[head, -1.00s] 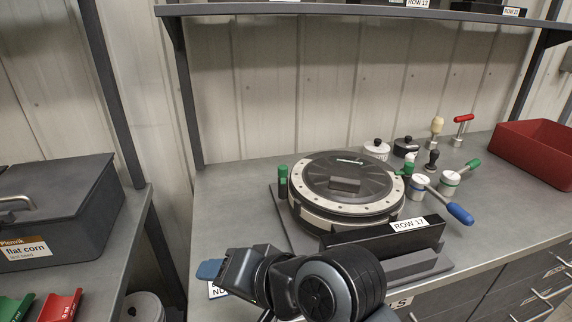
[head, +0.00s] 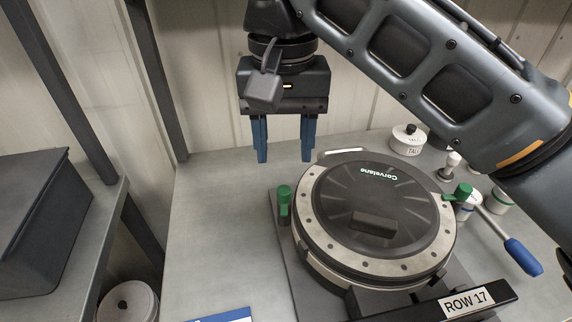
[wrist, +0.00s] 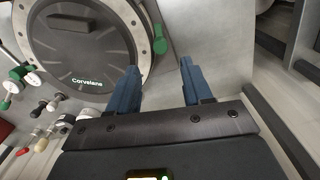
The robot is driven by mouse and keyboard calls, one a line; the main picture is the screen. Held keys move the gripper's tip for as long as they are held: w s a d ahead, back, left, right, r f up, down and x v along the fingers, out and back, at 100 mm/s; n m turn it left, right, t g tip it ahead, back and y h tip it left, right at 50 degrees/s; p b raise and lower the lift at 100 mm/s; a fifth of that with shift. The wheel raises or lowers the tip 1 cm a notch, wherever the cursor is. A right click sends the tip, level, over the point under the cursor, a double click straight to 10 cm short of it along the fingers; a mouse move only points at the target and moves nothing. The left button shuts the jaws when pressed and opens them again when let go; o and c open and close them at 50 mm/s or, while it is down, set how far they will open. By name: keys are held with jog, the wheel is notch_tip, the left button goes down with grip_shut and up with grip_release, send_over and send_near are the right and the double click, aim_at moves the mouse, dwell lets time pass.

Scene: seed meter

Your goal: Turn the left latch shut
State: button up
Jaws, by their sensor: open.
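The left latch (head: 284,200) has a green grip and stands at the left rim of the round seed meter (head: 330,240), which has a dark cover. It also shows in the wrist view (wrist: 160,44), at the meter's right edge there. My gripper (head: 285,157) is open and empty, fingers pointing down, behind the left latch in the head view and apart from it. In the wrist view the fingertips (wrist: 158,67) straddle the line toward the latch. The right latch (head: 462,192) is also green, at the meter's right rim. Exactly how either latch is turned is hard to tell.
A blue-handled lever (head: 522,256) sticks out at the right. A black bar labelled ROW 17 (head: 440,306) lies in front. A white lidded pot (head: 407,140) stands behind. My arm crosses the upper right.

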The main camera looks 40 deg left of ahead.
aim_at(284, 189)
notch_tip(284, 189, down, 8)
jog(key=shift+r, duration=0.25)
jog(key=shift+c, duration=0.3)
jog(key=shift+p, duration=0.3)
grip_shut()
